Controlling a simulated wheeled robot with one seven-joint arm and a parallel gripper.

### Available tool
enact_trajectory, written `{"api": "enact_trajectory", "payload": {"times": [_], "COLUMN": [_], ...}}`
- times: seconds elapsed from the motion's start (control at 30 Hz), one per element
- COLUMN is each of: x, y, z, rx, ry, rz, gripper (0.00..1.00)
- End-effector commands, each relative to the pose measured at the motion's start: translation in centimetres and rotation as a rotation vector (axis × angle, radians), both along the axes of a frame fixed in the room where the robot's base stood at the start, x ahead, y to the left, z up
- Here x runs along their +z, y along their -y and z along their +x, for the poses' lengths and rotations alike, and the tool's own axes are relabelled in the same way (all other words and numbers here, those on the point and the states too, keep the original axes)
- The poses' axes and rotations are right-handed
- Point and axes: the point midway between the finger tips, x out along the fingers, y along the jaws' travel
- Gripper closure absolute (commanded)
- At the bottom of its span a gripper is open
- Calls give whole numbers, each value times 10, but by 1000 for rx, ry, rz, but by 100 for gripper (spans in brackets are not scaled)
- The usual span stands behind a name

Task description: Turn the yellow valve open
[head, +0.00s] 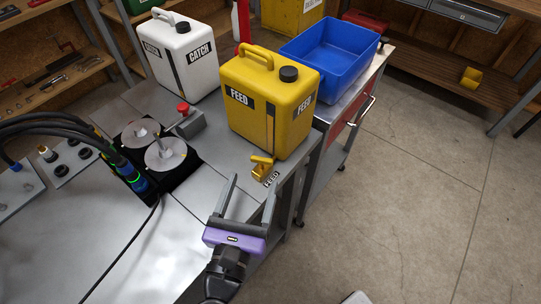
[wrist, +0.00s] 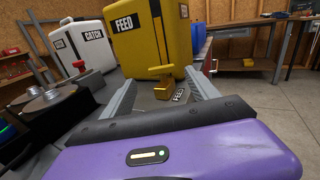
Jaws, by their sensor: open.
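The yellow valve (head: 262,167) sits at the table's right edge, in front of the yellow FEED canister (head: 269,103), with a small FEED label beside it. My gripper (head: 249,188) is open, with its two fingers pointing toward the valve from the near side. In the wrist view the valve (wrist: 162,84) shows between and beyond the fingertips, with its handle at the top. The gripper looks empty, and I cannot tell whether a finger touches the valve.
A white CATCH canister (head: 182,57) stands at the back left. Two round metal discs (head: 165,154) and a red-button box (head: 186,121) lie left of the valve. A blue bin (head: 330,50) rests on a cart behind. Open floor lies to the right.

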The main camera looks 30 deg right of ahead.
Motion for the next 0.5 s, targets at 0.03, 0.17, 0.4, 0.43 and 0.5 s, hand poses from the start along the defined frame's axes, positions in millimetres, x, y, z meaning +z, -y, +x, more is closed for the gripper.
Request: {"api": "enact_trajectory", "payload": {"times": [0.03,0.17,0.4,0.43,0.5], "x": [0,1,3,3,3], "y": [1,7,33,36,44], "z": [-1,3,27,30,36], "rx": [-6,-10,-10,-10,-10], "ry": [16,33,33,33,33], "rz": [16,29,26,26,26], "gripper": [31,31,31,31,31]}}
